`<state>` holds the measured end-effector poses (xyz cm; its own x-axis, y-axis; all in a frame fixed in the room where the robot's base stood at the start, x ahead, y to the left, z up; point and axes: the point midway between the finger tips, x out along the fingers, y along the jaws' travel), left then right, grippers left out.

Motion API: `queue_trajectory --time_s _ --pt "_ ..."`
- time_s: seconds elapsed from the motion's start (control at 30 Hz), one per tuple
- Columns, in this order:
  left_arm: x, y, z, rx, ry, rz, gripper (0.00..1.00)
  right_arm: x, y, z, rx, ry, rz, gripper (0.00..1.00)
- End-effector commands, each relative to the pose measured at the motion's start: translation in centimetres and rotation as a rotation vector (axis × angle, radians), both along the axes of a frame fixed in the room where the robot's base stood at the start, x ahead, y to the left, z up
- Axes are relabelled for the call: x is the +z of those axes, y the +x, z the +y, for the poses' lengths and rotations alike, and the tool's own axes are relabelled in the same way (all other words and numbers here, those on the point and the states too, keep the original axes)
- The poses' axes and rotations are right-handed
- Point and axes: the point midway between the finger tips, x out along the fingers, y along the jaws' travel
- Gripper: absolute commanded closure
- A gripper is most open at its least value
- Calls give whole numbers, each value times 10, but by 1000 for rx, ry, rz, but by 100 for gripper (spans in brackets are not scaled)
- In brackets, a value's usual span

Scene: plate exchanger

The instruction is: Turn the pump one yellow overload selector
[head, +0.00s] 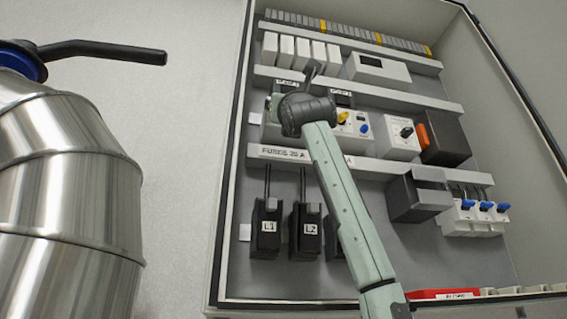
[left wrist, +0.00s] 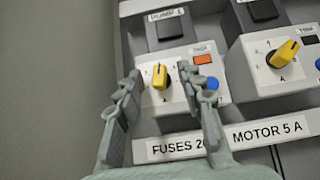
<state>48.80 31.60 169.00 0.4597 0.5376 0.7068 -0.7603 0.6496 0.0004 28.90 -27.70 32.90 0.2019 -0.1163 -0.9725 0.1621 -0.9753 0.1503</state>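The pump one yellow selector (left wrist: 160,76) sits on a white unit under a black block with a label reading PUMP 1, in the left wrist view. Its pointer stands nearly upright. My left gripper (left wrist: 159,82) is open, with one finger on each side of the selector in the picture. Gaps show between both fingers and the knob, and I cannot tell how far in front of it the tips are. In the head view my left gripper (head: 311,75) and its wrist cover most of this unit, and the selector is hidden. My right gripper is not in view.
A similar unit to the right has its own yellow selector (left wrist: 284,53), tilted; it also shows in the head view (head: 343,117). An orange button (left wrist: 203,60) and a blue button (left wrist: 211,83) lie close to the right finger.

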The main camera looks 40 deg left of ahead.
Motion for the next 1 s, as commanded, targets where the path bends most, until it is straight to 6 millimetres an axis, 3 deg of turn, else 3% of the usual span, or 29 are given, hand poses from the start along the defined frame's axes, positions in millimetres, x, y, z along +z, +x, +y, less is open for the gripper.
queue_trajectory --time_s 0.03,0.33,1.0 --pt "0 0 0 0 0 0 65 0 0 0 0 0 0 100" --pt "0 0 0 0 0 0 100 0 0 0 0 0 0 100" --pt "0 0 -1 0 0 0 100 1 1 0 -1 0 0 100"
